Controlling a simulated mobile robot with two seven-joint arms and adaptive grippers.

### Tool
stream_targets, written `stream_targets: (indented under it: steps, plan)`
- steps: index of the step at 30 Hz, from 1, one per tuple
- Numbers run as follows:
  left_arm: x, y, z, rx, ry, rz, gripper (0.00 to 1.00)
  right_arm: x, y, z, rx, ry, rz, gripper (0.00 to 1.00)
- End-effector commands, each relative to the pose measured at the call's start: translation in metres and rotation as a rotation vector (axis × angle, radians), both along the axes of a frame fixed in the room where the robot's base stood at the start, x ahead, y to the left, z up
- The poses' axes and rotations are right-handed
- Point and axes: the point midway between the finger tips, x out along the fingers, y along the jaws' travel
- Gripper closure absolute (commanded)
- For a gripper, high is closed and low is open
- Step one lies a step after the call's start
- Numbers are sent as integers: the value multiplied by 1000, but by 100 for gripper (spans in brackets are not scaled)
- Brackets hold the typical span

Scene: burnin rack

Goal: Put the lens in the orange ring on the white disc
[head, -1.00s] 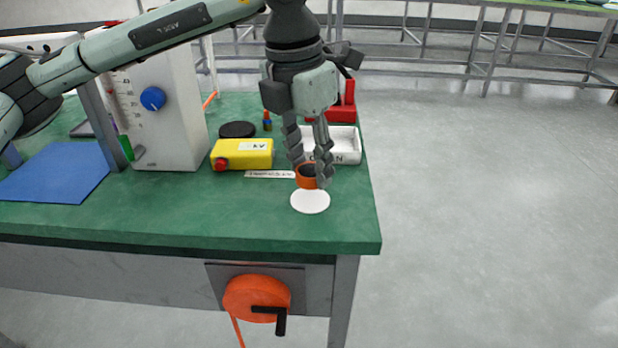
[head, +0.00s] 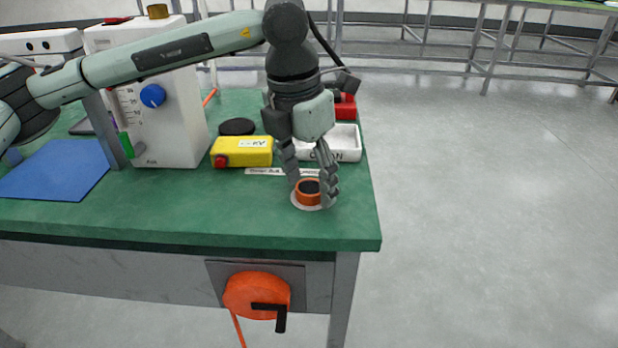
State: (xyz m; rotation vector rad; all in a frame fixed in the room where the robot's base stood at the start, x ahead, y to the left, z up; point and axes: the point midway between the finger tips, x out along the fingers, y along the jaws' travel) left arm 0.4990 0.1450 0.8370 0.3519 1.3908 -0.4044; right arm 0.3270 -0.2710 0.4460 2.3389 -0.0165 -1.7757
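The orange ring (head: 308,196), with the dark lens (head: 308,186) inside it, sits flat on the white disc (head: 297,203) near the front right of the green bench. The disc shows only as a thin rim around the ring. My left gripper (head: 311,193) points down over the ring, one finger on each side. Its fingers look spread a little wider than the ring; the right finger hides part of the ring's and disc's right edge. Whether either finger still touches the ring is hard to tell. My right gripper is not in view.
A yellow box (head: 242,152) with a red knob lies left of the gripper, and a white tray (head: 347,146) stands behind it. A black disc (head: 237,127), a blue mat (head: 62,172) and a white instrument (head: 165,125) stand further left. The bench (head: 230,213) is clear in front.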

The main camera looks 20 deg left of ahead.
Motion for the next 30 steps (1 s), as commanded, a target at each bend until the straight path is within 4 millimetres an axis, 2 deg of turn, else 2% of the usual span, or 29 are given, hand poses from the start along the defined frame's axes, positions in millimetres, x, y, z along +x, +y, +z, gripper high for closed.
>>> stream_targets:
  steps: [8, 10, 24, 30]
  plan:
    - [0, 0, 3, 0, 0, 0, 42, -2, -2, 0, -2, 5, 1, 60]
    - [0, 0, 7, -1, -3, 0, 42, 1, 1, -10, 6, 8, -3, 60]
    - [-12, 6, 100, 0, -3, -1, 42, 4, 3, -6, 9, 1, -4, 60]
    - [-15, 8, 119, 0, -1, -1, 42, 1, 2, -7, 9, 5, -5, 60]
